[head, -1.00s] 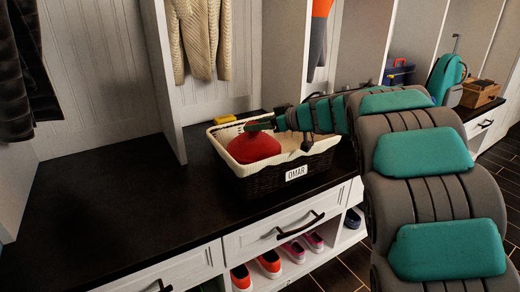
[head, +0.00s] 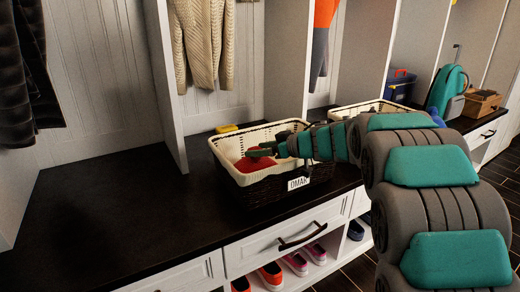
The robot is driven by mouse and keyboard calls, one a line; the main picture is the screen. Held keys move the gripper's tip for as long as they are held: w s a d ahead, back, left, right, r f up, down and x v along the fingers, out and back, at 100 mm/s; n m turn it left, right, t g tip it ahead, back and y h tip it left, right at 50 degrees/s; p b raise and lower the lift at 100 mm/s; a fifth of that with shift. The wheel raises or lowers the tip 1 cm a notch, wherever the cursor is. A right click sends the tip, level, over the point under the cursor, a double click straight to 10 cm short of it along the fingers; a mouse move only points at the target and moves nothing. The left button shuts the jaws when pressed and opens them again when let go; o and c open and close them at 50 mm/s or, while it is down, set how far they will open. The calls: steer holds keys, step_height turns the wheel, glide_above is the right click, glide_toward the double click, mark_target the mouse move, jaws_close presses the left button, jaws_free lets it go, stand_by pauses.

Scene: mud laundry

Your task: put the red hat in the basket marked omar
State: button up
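The dark wicker basket with a cream liner (head: 244,196) stands on the dark bench, and its white tag reads OMAR (head: 298,183). The red hat (head: 250,165) is inside this basket, below the rim, toward the left half. The fingers partly cover the hat. I cannot tell whether they grip it or only lie against it.
A second lined basket (head: 352,111) stands behind, right of a white divider. A yellow item (head: 227,129) lies behind the OMAR basket. Knitted sweaters (head: 201,45) hang above. The bench top (head: 110,210) is clear at left. Shoes (head: 271,275) sit on the shelf below.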

steer(key=shift+o, duration=1.1)
steer(key=shift+d+r, duration=0.2)
steer(key=shift+r, duration=0.05)
steer(key=p+v, duration=0.2)
steer(key=v, duration=0.9)
steer(key=shift+s+d, duration=0.2)
steer(key=shift+s, duration=0.1)
steer(key=shift+w, duration=0.1)
